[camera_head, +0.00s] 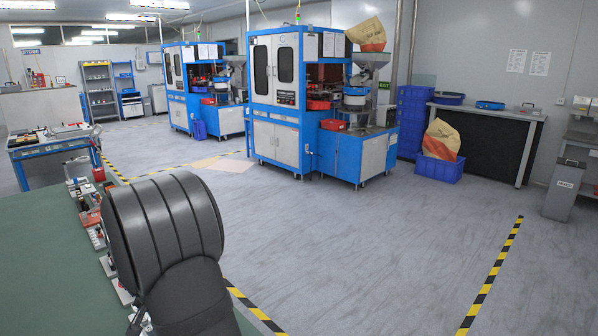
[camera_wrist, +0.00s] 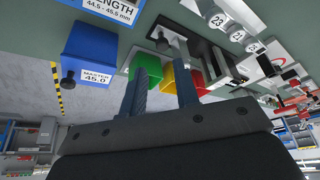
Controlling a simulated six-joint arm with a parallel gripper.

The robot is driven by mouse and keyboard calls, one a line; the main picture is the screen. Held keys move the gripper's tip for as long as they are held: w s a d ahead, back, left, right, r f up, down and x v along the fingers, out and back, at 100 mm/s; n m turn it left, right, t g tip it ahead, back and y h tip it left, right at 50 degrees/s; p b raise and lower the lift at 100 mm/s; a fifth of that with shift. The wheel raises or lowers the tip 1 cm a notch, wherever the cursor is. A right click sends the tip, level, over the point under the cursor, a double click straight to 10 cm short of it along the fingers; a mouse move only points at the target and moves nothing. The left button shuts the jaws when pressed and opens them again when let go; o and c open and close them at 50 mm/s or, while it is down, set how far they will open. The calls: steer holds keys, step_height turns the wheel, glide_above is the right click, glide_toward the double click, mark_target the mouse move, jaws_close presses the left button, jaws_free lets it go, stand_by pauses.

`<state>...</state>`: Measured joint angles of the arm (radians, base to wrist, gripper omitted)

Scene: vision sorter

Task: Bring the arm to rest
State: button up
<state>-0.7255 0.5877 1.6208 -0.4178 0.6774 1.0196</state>
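My gripper (camera_wrist: 161,68) shows in the wrist view with two dark blue fingers set apart. It is open, and I see nothing held between the fingers. Behind the fingertips are green (camera_wrist: 151,57), yellow (camera_wrist: 168,76) and red (camera_wrist: 183,76) blocks or bins; I cannot tell the distance to them. In the head view a black ribbed part of my own arm stands over the green bench top (camera_head: 40,250). My gripper is not visible in the head view.
The wrist view shows a blue box (camera_wrist: 90,50) labelled "MASTER 45.0" and numbered white discs (camera_wrist: 217,20). In the head view, small items line the bench edge beside my arm. Blue-and-white machines (camera_head: 275,95) stand beyond open grey floor (camera_head: 370,240) with striped tape.

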steer(key=x, duration=0.7)
steer(key=shift+w+f, duration=0.2)
steer(key=shift+o, duration=0.2)
steer(key=o, duration=1.5)
steer(key=shift+w+a+r, duration=0.1)
steer(key=shift+w+r, duration=0.05)
steer(key=shift+r, duration=0.15)
steer(key=shift+o, duration=0.2)
step_height(320, 180, up, 7)
steer(key=w+m+g, duration=0.1)
steer(key=w+m, duration=0.1)
steer(key=m, duration=0.3)
steer(key=shift+w+f+g+h, duration=0.15)
steer(key=shift+w+g+h, duration=0.15)
steer(key=shift+w+h, duration=0.1)
step_height(320, 180, up, 8)
steer(key=a+m+g, duration=0.1)
steer(key=m+g, duration=0.2)
steer(key=m, duration=0.1)
step_height(320, 180, down, 9)
steer(key=shift+s+a+f+y, duration=0.15)
steer(key=shift+s+y, duration=0.15)
steer(key=shift+y, duration=0.1)
step_height(320, 180, up, 10)
